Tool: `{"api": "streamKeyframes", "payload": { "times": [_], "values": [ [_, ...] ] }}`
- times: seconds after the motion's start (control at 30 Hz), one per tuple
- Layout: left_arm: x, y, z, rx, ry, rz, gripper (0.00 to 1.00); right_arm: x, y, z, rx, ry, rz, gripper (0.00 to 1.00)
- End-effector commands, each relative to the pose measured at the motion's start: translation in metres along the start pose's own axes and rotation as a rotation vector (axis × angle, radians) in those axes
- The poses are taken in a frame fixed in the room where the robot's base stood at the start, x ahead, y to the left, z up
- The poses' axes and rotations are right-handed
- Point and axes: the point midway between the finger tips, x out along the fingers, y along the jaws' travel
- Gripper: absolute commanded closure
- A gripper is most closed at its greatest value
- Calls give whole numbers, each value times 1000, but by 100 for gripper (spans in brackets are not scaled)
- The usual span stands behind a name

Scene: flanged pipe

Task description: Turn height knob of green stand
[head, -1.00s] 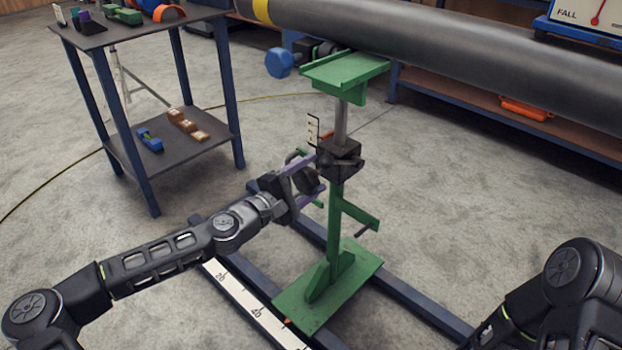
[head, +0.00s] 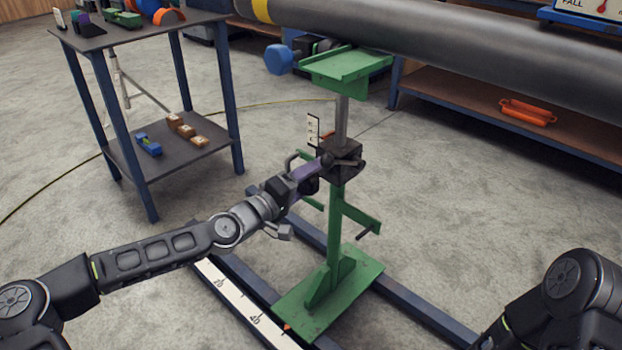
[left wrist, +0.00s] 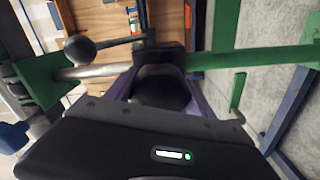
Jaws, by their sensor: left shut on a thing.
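The green stand (head: 335,240) stands upright on its base plate in the head view, with a green cradle (head: 345,65) on top of a steel post. A black clamp block (head: 341,158) sits at mid-height. The black height knob (left wrist: 160,88) is on the block's side facing my left gripper; in the head view it is mostly hidden by the fingers. My left gripper (head: 312,178) is shut on the knob, its purple fingers on either side of it in the left wrist view. My right gripper is not in view; only part of my right arm shows at lower right.
A blue-legged table (head: 190,158) with small parts stands at left. Blue floor rails and a white scale strip (head: 238,300) lie around the stand's foot. An orange part (head: 528,112) lies on a shelf behind.

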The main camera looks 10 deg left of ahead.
Motion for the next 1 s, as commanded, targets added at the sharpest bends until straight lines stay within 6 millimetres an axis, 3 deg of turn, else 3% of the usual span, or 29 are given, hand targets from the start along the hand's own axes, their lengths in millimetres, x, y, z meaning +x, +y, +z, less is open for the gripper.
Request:
{"api": "streamKeyframes", "payload": {
  "times": [0.43,0.47,0.73,1.0],
  "values": [
    [0,-1,1,14,-3,-2,78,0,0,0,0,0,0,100],
    [0,-1,1,14,-3,-2,37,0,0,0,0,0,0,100],
    [0,-1,0,13,-1,-1,16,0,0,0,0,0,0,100],
    [-1,0,0,13,0,-1,16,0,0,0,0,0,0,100]
  ]
}}
